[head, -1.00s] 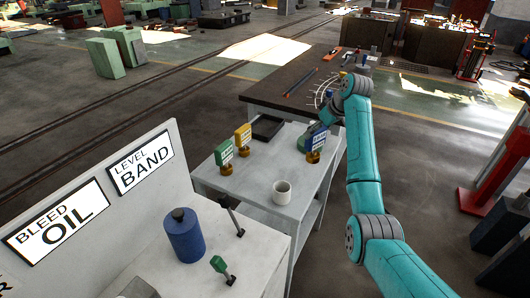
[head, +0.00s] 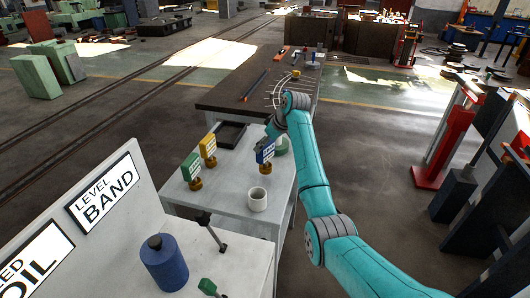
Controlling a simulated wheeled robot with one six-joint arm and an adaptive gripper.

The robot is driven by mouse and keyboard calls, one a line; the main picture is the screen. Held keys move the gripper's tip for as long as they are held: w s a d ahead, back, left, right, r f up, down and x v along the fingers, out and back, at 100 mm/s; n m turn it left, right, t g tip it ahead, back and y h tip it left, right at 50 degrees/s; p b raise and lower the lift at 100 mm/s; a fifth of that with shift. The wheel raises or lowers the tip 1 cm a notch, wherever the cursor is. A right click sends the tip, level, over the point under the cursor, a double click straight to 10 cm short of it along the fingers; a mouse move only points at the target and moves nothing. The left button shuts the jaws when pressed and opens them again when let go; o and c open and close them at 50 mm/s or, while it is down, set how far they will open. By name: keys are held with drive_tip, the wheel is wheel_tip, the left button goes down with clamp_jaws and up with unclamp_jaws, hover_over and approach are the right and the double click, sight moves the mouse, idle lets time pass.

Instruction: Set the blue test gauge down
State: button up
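The blue test gauge (head: 265,151) is upright, with its brass-coloured base (head: 263,168) downward, over the grey cart top (head: 222,201). My gripper (head: 270,138) is at the top of the gauge and appears shut on it; the fingers are small and partly hidden. I cannot tell whether the base touches the surface. A green gauge (head: 190,166) and a yellow gauge (head: 208,146) stand upright on the cart to the left.
A white cup (head: 258,199) stands on the cart in front of the blue gauge. A black tray (head: 231,135) lies behind it. A green rounded object (head: 282,146) is close on the right. A dark bench (head: 222,97) adjoins the cart's far end. A blue canister (head: 163,262) is nearer.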

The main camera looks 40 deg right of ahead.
drive_tip(key=shift+f, duration=1.9)
drive_tip(key=o, duration=1.5)
drive_tip(key=shift+c, duration=0.2)
drive_tip(key=v, duration=1.2)
